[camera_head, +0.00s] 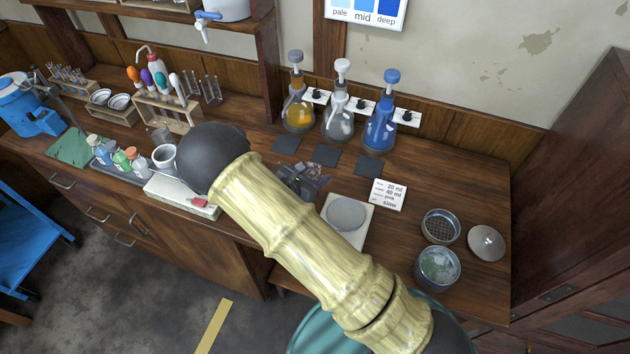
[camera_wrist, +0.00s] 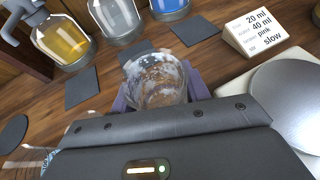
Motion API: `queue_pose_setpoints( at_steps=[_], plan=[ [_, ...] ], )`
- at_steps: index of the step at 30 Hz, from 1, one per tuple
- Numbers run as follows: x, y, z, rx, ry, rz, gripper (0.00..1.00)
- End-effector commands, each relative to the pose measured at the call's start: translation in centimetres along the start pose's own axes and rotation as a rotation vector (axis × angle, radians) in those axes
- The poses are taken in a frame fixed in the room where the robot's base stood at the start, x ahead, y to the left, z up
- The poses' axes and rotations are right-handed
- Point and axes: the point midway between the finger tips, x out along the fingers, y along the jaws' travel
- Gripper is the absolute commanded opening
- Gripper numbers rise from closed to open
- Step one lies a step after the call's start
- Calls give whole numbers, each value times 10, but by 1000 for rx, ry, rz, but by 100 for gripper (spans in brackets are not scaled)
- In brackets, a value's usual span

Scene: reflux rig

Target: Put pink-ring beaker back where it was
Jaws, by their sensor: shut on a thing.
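My gripper (camera_head: 300,182) is low over the bench, in front of the dark square mats. In the wrist view its jaws (camera_wrist: 158,92) are shut on a clear glass beaker, which is upright or nearly so. The beaker (camera_wrist: 155,82) looks empty, with whitish smears on its wall. I cannot make out a pink ring on it. My arm hides much of the gripper and beaker in the head view. The middle mat (camera_head: 326,155) lies just beyond the beaker, and the beaker partly covers it in the wrist view. I cannot tell whether the beaker touches the bench.
Orange (camera_head: 299,112), clear (camera_head: 339,120) and blue (camera_head: 380,128) flasks stand behind the left mat (camera_head: 286,144), middle mat and right mat (camera_head: 368,167). A plate device (camera_head: 346,214) and a note card (camera_head: 389,194) are at right. Two round dishes (camera_head: 438,266) stand farther right.

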Motion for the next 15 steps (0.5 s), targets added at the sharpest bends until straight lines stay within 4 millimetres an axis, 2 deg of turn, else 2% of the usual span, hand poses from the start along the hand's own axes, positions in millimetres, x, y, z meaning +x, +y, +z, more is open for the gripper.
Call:
queue_pose_setpoints(
  at_steps=[6,15],
  plan=[
    [11,-1,-26,-4,0,-1,22],
    [13,0,-31,0,0,0,22]
  ],
)
